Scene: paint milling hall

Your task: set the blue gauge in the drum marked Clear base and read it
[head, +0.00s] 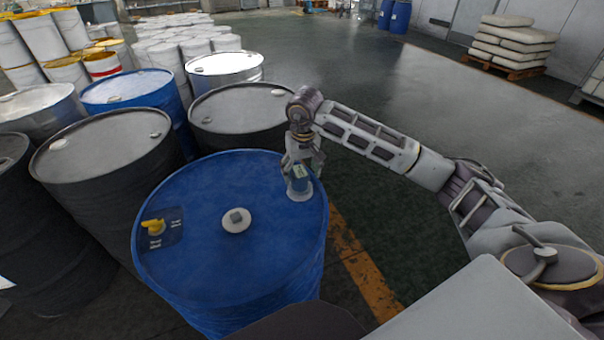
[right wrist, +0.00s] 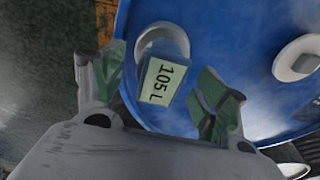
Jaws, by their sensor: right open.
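A blue drum (head: 200,255) stands upright close in front of me. The blue gauge (head: 299,182) sits on the white ring at the right edge of its lid. In the right wrist view the gauge (right wrist: 158,50) shows a pale face reading "105 L". My right gripper (head: 302,168) is above the gauge. In the right wrist view its green-padded fingers (right wrist: 160,85) are spread on either side of the gauge, with gaps visible. I cannot make out a "Clear base" marking on the drum. My left gripper is not in view.
Black drums (head: 105,150) and another blue drum (head: 125,88) stand close on the left and behind. The floor to the right is open, with stacked sacks (head: 505,45) far back.

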